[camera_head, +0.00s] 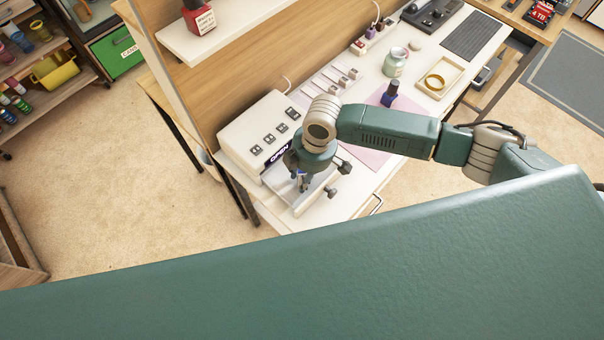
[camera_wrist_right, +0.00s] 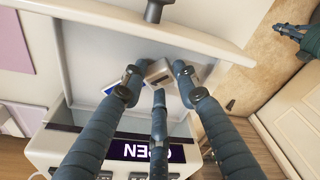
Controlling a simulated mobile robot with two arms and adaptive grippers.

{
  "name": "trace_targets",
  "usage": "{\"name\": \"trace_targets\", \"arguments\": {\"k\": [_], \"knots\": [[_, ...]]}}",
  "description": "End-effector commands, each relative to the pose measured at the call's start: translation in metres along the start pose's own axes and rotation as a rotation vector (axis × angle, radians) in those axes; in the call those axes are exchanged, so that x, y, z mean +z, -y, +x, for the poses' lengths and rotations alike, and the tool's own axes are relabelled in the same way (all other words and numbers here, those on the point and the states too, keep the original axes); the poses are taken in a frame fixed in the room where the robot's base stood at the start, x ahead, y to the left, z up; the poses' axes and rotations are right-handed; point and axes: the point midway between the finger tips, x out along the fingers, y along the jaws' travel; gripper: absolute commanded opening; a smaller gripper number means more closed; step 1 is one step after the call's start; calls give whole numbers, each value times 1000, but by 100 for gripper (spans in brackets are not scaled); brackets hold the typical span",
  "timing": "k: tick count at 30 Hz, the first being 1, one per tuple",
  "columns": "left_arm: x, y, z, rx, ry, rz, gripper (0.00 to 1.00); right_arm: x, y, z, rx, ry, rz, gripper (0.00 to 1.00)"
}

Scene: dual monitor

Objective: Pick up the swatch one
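My right gripper (camera_head: 302,183) points down into the open pale tray (camera_head: 318,190) of a white device marked OPEN. A blue and white piece (camera_wrist_right: 110,88) lies beside the left finger, partly covered. Several thin swatch-like strips (camera_head: 332,80) lie on the table behind the arm. I cannot read which is swatch one.
The white device (camera_head: 262,130) stands at the table's near left end. A dark blue bottle (camera_head: 389,95) stands on a pink mat (camera_head: 372,158). A jar (camera_head: 395,62) and a tray with a yellow ring (camera_head: 435,81) stand farther right. A teal part, perhaps my left gripper, shows at the wrist view's upper right.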

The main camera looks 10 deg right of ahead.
Motion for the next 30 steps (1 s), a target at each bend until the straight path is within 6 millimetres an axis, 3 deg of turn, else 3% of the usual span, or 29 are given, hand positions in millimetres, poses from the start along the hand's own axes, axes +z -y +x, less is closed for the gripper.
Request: {"name": "trace_targets", "arguments": {"k": [2, 17, 23, 30], "knots": [[6, -1, 0, 1, 8, 0, 0, 0, 0, 0, 0, 0, 0, 10], [2, 0, 1, 0, 2, -1, 0, -1, -1, -6, 1, 0, 1, 10], [-1, 0, 4, -1, -3, -1, 0, -5, -1, -28, 3, -3, -1, 10], [-1, 0, 10, -1, -3, -2, 0, -12, -2, -74, 4, -3, 0, 10]]}}
